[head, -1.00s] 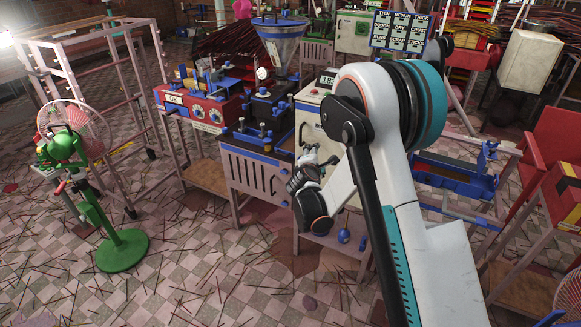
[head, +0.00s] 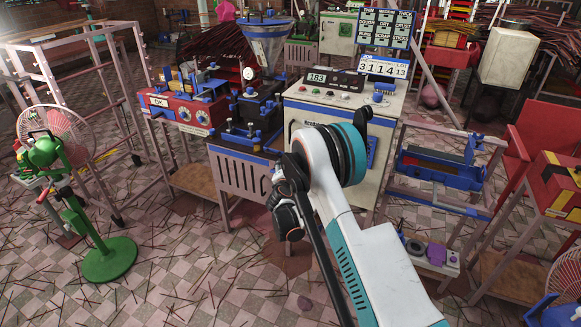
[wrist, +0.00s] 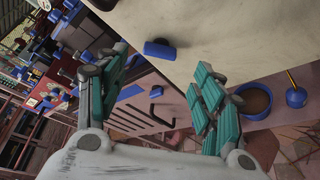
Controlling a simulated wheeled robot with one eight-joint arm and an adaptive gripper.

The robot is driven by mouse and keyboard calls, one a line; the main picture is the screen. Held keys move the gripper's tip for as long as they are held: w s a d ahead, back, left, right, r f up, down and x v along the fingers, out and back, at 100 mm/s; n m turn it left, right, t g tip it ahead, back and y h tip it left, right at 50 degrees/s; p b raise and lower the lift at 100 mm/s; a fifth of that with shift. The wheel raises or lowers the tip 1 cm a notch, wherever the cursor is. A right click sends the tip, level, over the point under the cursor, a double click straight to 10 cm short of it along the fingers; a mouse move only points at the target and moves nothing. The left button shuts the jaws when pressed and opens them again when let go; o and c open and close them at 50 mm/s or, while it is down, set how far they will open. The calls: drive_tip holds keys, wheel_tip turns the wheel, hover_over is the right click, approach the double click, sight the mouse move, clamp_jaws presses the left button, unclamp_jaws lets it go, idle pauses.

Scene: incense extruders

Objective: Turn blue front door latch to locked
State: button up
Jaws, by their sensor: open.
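The blue latch (wrist: 160,48) is a short blue block on the pale cabinet door (wrist: 225,35) in the wrist view. My gripper (wrist: 162,62) is open in the wrist view, its two teal-padded fingers spread either side of the latch in the picture. The latch appears beyond the fingertips, and nothing is between the pads. I cannot tell the exact gap. In the head view, the white cabinet (head: 300,112) stands behind my arm, which hides much of its front. The latch and my fingertips are not distinguishable there.
A slatted bench (head: 238,175) stands left of the cabinet. A blue trough (head: 440,172) on a pink frame is to its right. In the wrist view, a blue-rimmed bowl (wrist: 255,100) and a blue bulb (wrist: 296,97) sit near the cabinet. Open floor (head: 165,255) lies at front left.

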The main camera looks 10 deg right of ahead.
drive_tip(key=b+x, duration=0.1)
drive_tip(key=x, duration=0.5)
drive_tip(key=shift+b, duration=0.3)
drive_tip(key=shift+w, duration=0.15)
drive_tip(key=c, duration=1)
